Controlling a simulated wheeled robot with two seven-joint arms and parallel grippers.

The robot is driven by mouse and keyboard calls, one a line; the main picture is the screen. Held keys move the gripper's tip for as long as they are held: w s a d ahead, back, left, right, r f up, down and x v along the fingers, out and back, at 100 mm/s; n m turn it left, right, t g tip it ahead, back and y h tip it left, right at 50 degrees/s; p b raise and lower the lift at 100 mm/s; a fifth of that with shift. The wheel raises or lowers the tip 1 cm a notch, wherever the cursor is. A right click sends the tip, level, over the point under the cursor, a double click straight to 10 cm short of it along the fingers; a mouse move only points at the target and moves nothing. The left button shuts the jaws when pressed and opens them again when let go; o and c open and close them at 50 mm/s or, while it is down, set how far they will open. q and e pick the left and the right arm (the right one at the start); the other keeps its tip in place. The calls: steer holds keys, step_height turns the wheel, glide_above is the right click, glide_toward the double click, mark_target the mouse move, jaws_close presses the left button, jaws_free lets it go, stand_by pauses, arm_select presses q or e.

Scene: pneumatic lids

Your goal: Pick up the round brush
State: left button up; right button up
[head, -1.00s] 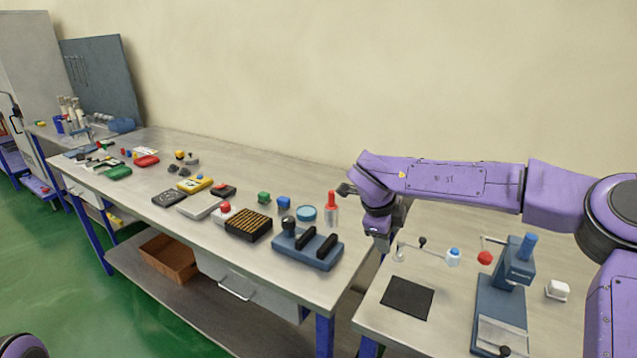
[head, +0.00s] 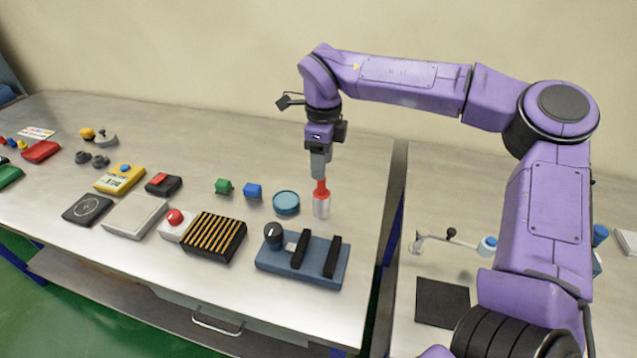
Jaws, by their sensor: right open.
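The round brush (head: 321,203), with a red tapered top and a pale, translucent-looking cylindrical lower part, stands upright near the right end of the long grey table (head: 185,262). My right gripper (head: 319,176) points straight down directly above it, with its grey fingers at the red tip. The jaws are open; the fingers overlap in this view, so I cannot tell whether the tip is between them. My left gripper is not in view.
A blue base with black bars (head: 302,261) lies in front. A gap separates this table from the right-hand table (head: 440,185). The space behind the brush is clear.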

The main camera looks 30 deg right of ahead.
mark_target(321, 194)
steer(key=shift+s+f+p, duration=0.25)
steer(key=shift+f+p, duration=0.1)
steer(key=shift+f, duration=0.15)
steer(key=shift+s+f+p, duration=0.25)
steer(key=shift+f+p, duration=0.1)
steer(key=shift+f, duration=0.1)
steer(key=f, duration=0.1)
steer(key=w+f, duration=0.1)
steer(key=f, duration=0.1)
steer(key=w+f, duration=0.1)
steer(key=shift+w+d+f, duration=0.15)
steer(key=shift+w+f, duration=0.05)
steer(key=shift+s+r, duration=0.25)
steer(key=shift+s, duration=0.25)
steer(key=shift+s+r, duration=0.1)
steer(key=shift+s, duration=0.05)
steer(key=c, duration=0.5)
jaws_close()
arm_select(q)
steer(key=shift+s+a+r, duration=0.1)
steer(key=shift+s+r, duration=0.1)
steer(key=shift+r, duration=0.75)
arm_select(e)
steer(key=shift+w, duration=0.2)
